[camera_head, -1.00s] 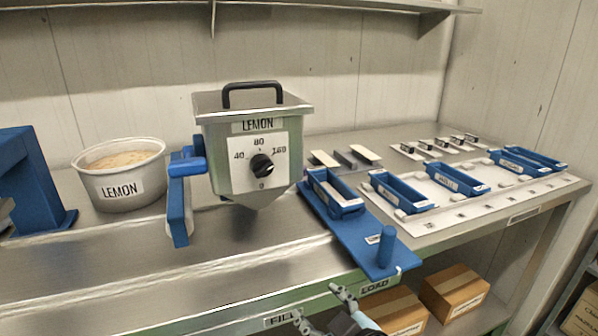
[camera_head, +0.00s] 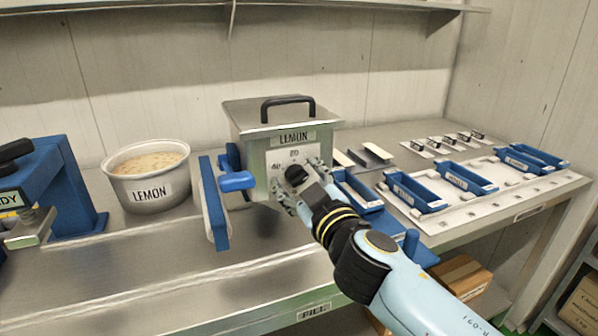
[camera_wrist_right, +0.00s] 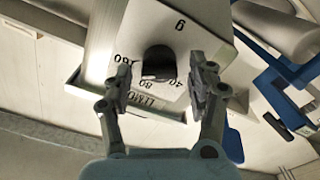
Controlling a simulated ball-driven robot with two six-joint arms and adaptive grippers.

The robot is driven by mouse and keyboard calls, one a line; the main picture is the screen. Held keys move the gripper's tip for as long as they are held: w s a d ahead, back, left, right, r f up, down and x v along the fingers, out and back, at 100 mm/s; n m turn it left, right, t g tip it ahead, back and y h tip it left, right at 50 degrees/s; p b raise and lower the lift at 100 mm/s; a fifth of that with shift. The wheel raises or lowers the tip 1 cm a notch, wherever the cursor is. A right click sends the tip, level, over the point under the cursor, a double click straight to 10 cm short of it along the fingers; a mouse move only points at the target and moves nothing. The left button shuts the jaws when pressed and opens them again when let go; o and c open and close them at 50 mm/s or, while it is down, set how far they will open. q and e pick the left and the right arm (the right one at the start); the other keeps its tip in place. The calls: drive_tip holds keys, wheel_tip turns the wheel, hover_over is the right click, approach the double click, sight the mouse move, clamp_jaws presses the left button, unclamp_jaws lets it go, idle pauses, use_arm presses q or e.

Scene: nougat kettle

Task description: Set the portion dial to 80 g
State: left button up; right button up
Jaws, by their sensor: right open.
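The grey metal kettle (camera_head: 262,150) marked LEMON stands on the bench, with a black lid handle. Its white dial plate (camera_head: 277,158) carries a black knob (camera_head: 296,174); the knob also shows in the right wrist view (camera_wrist_right: 158,60). The knob's pointing direction cannot be read clearly. My right gripper (camera_head: 303,184) is open at the dial, with its fingers on either side of the knob in the right wrist view (camera_wrist_right: 162,82). Contact cannot be told. My left gripper is not in view.
A LEMON tub (camera_head: 150,178) stands left of the kettle, beside a blue stand (camera_head: 75,185). A blue lever (camera_head: 237,181) juts from the kettle's left side. Blue trays (camera_head: 418,192) lie on a white board at the right. The bench front left is clear.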

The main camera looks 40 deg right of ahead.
drive_tip(key=shift+w+d, duration=0.1)
drive_tip(key=shift+w, duration=0.15)
drive_tip(key=c, duration=1.1)
drive_tip(key=shift+n, duration=0.3)
drive_tip(key=n, duration=0.5)
drive_tip(key=shift+f+b, duration=0.15)
drive_tip(key=shift+b, duration=0.15)
drive_tip(key=n, duration=0.6)
drive_tip(key=shift+f, duration=0.15)
drive_tip(key=shift+n, duration=0.3)
